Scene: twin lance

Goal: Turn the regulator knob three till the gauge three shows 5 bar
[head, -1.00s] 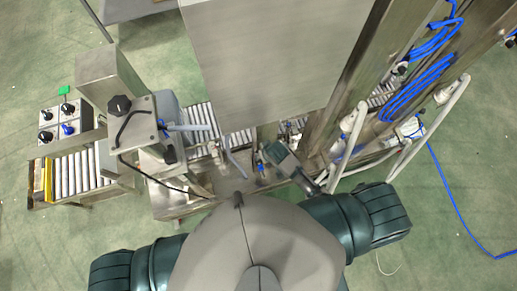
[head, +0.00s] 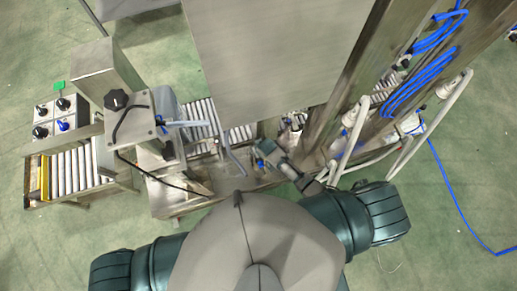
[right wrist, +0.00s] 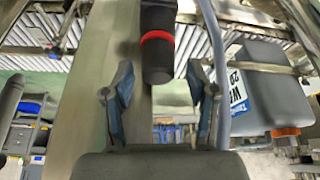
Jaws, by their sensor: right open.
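In the right wrist view my right gripper (right wrist: 162,108) is open, with one finger on each side and nothing between the tips. A black ribbed cylinder with a red ring (right wrist: 158,42) hangs down just beyond the fingertips, near the middle. I cannot tell whether it is regulator knob three. In the head view my right forearm reaches in among the machine parts, and its fingers cannot be made out. No gauge face can be read in either view. My left gripper is not in view.
A control box with several knobs (head: 52,117) and a black knob (head: 116,99) are at the left. A large metal panel (head: 260,60) fills the upper middle. Blue hoses (head: 418,85) run along the right frame. A dark grey container (right wrist: 262,88) is right of the gripper.

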